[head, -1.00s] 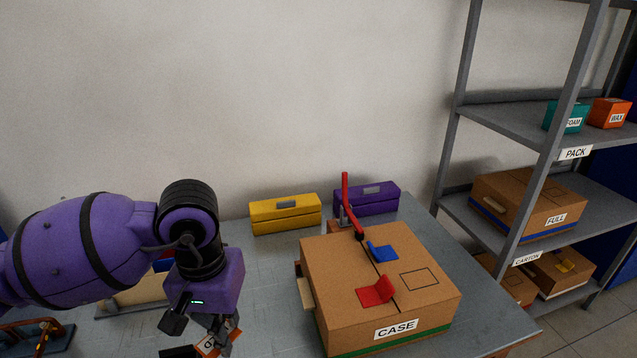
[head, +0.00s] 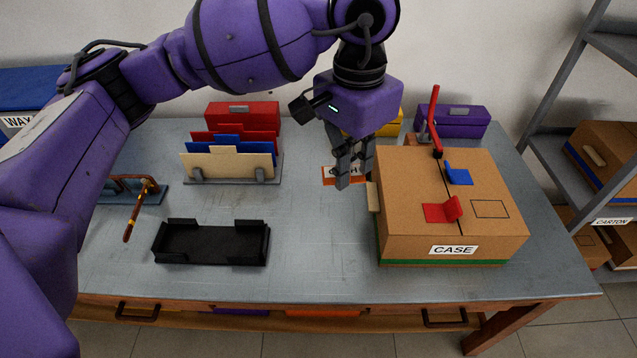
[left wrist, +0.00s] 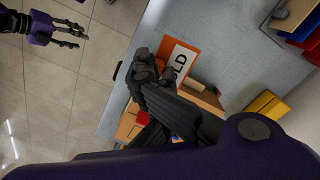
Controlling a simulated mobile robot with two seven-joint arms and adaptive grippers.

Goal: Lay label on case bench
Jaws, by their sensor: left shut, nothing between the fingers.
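An orange-edged white label (head: 328,174) with black letters appears to lie on the grey bench (head: 315,235), just left of the brown case marked CASE (head: 455,225). My left gripper (head: 341,185) points down in front of the label and partly hides it. Its fingers are shut with nothing between them. The left wrist view shows the label (left wrist: 180,62) close beside the fingertips (left wrist: 150,72), its lettering partly covered. My right gripper (left wrist: 75,34) shows only in the left wrist view, over the floor, with its fingers apart and empty.
A black tray (head: 212,245) sits at the bench's front left. A file rack (head: 235,160) with coloured dividers stands behind it. Red (head: 243,114), yellow (head: 390,127) and purple (head: 455,122) boxes line the back. The bench's front middle is clear.

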